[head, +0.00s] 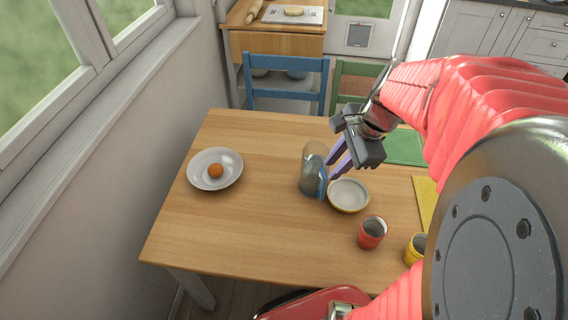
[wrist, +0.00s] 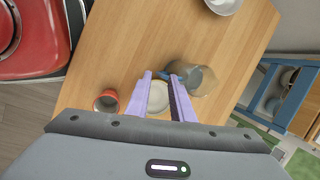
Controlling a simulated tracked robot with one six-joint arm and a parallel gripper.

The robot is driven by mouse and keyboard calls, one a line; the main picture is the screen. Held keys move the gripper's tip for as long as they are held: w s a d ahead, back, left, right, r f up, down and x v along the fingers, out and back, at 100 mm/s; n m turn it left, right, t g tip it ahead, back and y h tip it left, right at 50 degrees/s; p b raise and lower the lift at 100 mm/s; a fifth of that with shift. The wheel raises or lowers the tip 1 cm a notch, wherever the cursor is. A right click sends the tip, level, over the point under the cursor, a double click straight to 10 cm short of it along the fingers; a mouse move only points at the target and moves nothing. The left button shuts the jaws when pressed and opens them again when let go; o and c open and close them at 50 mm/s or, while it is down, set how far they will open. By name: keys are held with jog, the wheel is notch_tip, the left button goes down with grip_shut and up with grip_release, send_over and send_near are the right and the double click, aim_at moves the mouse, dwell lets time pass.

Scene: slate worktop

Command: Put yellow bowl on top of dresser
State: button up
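A small pale bowl (head: 348,196) with a cream inside and a yellowish outer wall sits upright on the wooden table, right beside a glass jug. My gripper (head: 333,172) points down at the bowl's far left rim, its two purple fingers apart. In the wrist view, the bowl (wrist: 158,98) shows between the open fingers (wrist: 160,77), partly hidden by them. I cannot tell whether a finger touches it. No thing is clearly a dresser; a wooden-topped cabinet (head: 272,45) stands at the back, beyond the chairs.
The glass jug (head: 313,172) stands close left of the fingers. A red cup (head: 371,233) and a yellow cup (head: 416,248) stand nearer. A white plate (head: 226,181) holds an orange ball-like item. Blue (head: 285,92) and green chairs stand behind. The table's front left is clear.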

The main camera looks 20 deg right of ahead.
jog(key=s+a+r+n+t+h, duration=0.1)
jog(key=s+a+r+n, duration=0.2)
jog(key=a+n, duration=0.3)
jog(key=s+a+r+n+t+h, duration=0.1)
jog(key=s+a+r+n, duration=0.2)
jog(key=a+n, duration=0.4)
jog(key=r+n, duration=0.1)
jog(key=n, duration=0.5)
jog(key=shift+s+a+n, duration=0.25)
jog(key=shift+s+n, duration=0.1)
jog(key=shift+n, duration=0.05)
